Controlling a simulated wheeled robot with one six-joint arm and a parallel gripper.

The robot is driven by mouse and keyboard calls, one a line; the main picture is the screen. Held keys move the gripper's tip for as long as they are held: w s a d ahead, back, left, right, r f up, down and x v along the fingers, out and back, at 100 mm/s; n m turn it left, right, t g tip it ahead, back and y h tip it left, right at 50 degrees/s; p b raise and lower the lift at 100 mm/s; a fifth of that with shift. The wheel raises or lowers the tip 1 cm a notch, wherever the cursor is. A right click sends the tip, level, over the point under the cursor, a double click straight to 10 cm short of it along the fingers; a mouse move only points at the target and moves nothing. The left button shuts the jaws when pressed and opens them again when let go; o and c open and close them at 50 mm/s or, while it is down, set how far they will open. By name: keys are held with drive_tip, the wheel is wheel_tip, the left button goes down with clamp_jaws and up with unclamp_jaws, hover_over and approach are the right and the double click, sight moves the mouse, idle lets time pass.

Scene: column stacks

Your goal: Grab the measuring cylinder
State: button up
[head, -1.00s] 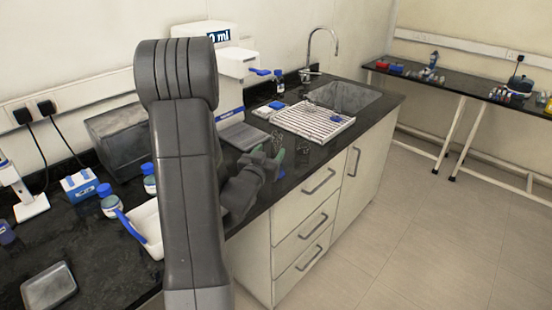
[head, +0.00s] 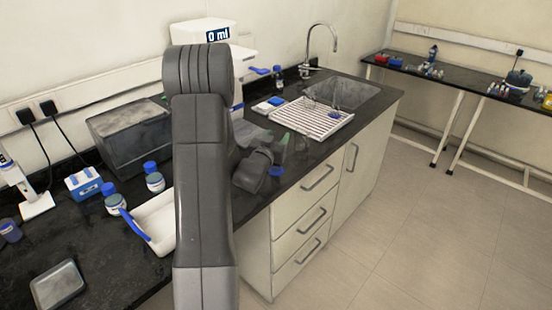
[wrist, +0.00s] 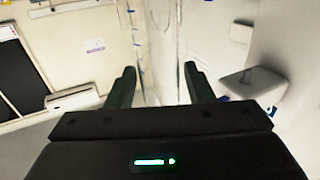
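The measuring cylinder (wrist: 162,50) looks like a clear, tall glass shape between and beyond my fingers in the wrist view, with small blue marks along its left side. Its outline is faint, and whether the fingers touch it cannot be told. My gripper (wrist: 160,85) has its two dark green fingers spread wide apart. In the head view my gripper (head: 281,150) is above the front edge of the dark counter, partly hidden by my arm. A small blue piece (head: 276,171) shows just below it, possibly the cylinder's foot.
A white drying rack (head: 318,119) and a sink (head: 345,93) lie beyond my gripper. Blue-capped bottles (head: 154,180) and a white tray (head: 155,222) are at left. The floor at right is clear.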

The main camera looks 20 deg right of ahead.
clamp_jaws()
drive_tip(key=shift+r, duration=0.1)
